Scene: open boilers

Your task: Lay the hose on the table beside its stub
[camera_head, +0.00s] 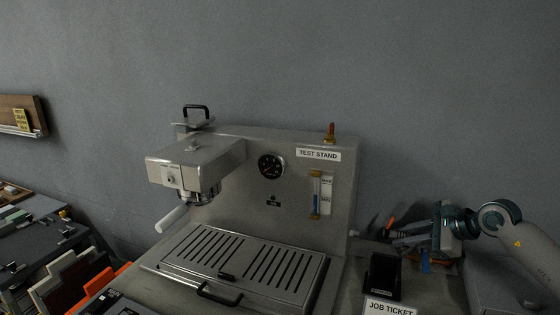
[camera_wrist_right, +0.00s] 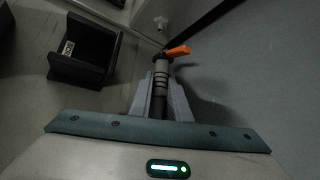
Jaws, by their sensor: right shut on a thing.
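My right gripper (camera_head: 402,237) reaches in from the right, beside the test stand (camera_head: 315,225). In the right wrist view its two grey fingers are shut around the dark hose (camera_wrist_right: 159,105), which has a ribbed grey collar (camera_wrist_right: 161,78) just beyond the fingertips. An orange lever (camera_wrist_right: 178,50) sits at the far end of the collar and also shows in the head view (camera_head: 390,222). I cannot tell whether the collar is joined to the stub. Most of the hose is hidden by the gripper. My left gripper is out of view.
A black open holder (camera_wrist_right: 82,50) stands on the table close to the right gripper, behind the job ticket sign (camera_head: 389,308). The grey wall rises just behind. The stand has a gauge (camera_head: 271,167) and a slotted drip tray (camera_head: 240,262). Another cluttered bench (camera_head: 40,245) is at left.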

